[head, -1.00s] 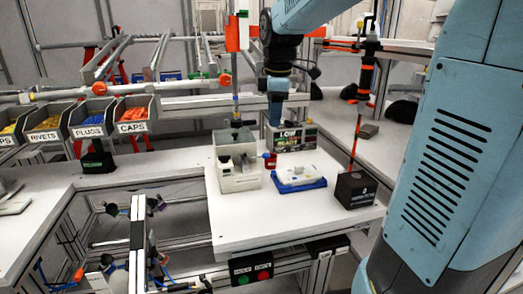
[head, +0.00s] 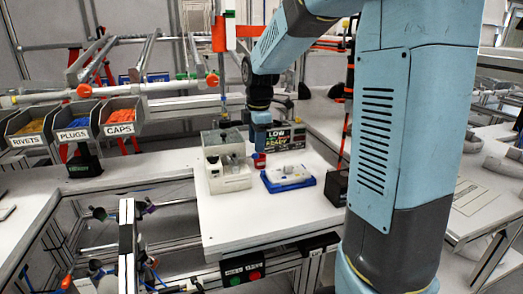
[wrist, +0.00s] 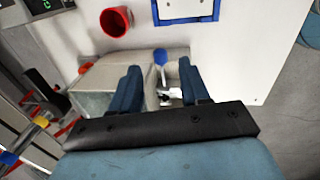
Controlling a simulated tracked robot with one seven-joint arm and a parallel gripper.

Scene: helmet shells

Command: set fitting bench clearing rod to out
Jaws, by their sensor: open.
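My gripper (wrist: 160,72) is open, pointing down over the pale beige box (wrist: 108,70) of the fitting bench. In the wrist view a blue-tipped stem (wrist: 160,57) shows between the two blue fingers, beside small white parts (wrist: 170,97); I cannot tell whether this is the clearing rod. Nothing is visibly gripped. In the head view my gripper (head: 260,137) is near the beige box (head: 230,183) on the white bench top (head: 225,220). The fingers are small there, and contact cannot be told.
A red cup (head: 259,161) stands beside the box, and a blue tray (head: 289,185) with white parts lies to its right. A dark display (head: 285,138) stands behind. A black block (head: 336,187) is partly hidden by my arm. Bins (head: 120,117) stand at left.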

